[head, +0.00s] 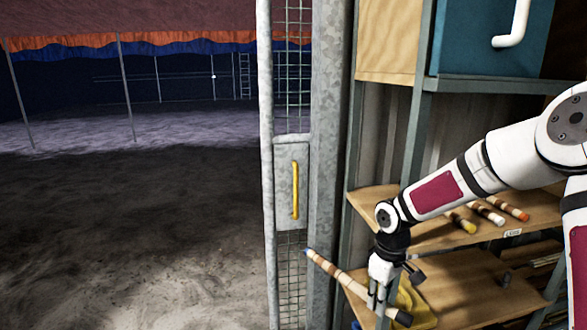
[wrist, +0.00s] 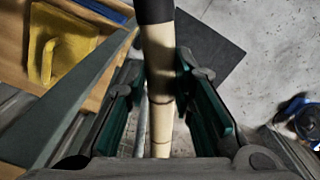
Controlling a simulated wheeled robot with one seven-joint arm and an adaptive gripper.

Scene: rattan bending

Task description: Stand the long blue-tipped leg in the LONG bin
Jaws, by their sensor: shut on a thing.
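The long leg (head: 331,270) is pale with brown bands, a blue tip at its upper left end and a dark cap at its lower right end. My gripper (head: 378,296) is shut around it, nearer the dark end. The leg is held tilted in front of the shelves. In the wrist view, the leg (wrist: 160,75) runs between the two fingers of my gripper (wrist: 160,95), with its dark end at the top; the blue tip is not visible there. I cannot pick out the LONG bin in either view.
Three legs with yellow, white and orange tips (head: 487,213) lie on the middle shelf (head: 440,236). A yellow object (head: 417,303) is on the lower shelf behind my gripper. A metal post (head: 330,150) and mesh gate stand left of the shelves. Open ground (head: 130,240) lies farther left.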

